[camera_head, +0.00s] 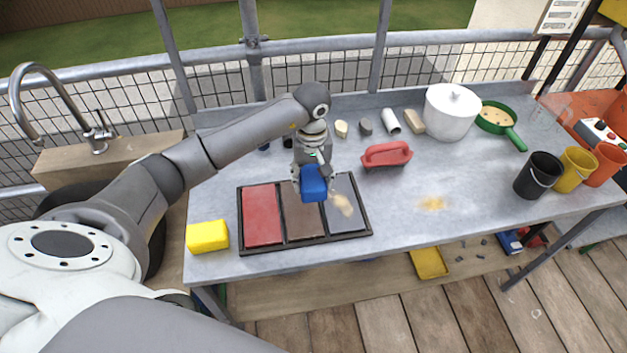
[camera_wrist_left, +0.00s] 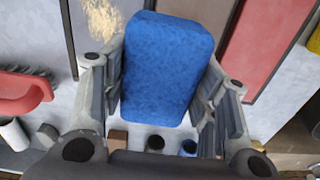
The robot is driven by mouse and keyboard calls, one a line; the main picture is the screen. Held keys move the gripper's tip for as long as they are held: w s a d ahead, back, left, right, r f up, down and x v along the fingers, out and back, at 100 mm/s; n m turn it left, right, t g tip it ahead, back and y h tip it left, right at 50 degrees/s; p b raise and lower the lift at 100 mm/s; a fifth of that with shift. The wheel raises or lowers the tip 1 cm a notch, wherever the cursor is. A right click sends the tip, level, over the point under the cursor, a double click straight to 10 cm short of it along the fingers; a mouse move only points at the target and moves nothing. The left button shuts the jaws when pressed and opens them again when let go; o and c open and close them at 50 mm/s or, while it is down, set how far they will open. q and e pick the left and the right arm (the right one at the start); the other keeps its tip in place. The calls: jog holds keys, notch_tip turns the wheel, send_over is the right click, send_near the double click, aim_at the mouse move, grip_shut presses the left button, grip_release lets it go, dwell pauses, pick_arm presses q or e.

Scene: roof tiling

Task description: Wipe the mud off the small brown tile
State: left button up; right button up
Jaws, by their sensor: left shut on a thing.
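The brown tile (camera_head: 304,224) lies in the middle slot of a dark tray (camera_head: 296,244), between a red tile (camera_head: 262,216) and a grey tile (camera_head: 347,190). My left gripper (camera_head: 312,178) is shut on a blue sponge (camera_head: 314,184), over the far part of the brown tile. The sponge also fills the middle of the left wrist view (camera_wrist_left: 168,70). It hides part of the brown tile, and I cannot tell whether it touches it. A tan mud smear (camera_head: 342,205) shows on the grey tile. The bare part of the brown tile shows no clear mud.
A yellow sponge (camera_head: 207,236) lies left of the tray. Several buckets stand far right.

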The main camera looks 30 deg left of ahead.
pick_arm(q)
jog(key=shift+w+d+r+p, duration=0.1)
jog(key=shift+r+p, duration=0.1)
jog(key=shift+r, duration=0.3)
jog(key=shift+w+r+p, duration=0.1)
jog(key=shift+r+p, duration=0.05)
jog(key=shift+r, duration=0.3)
jog(key=shift+s+r+p, duration=0.1)
jog(key=shift+r+p, duration=0.25)
jog(key=shift+r, duration=0.35)
pick_arm(e)
jog(key=shift+s+a+r, duration=0.1)
jog(key=shift+a+r, duration=0.05)
jog(key=shift+r, duration=0.3)
jog(key=shift+s+a+r, duration=0.1)
jog(key=shift+a+r, duration=0.05)
jog(key=shift+r, duration=0.25)
jog(key=shift+w+d, duration=0.1)
jog(key=shift+d, duration=0.2)
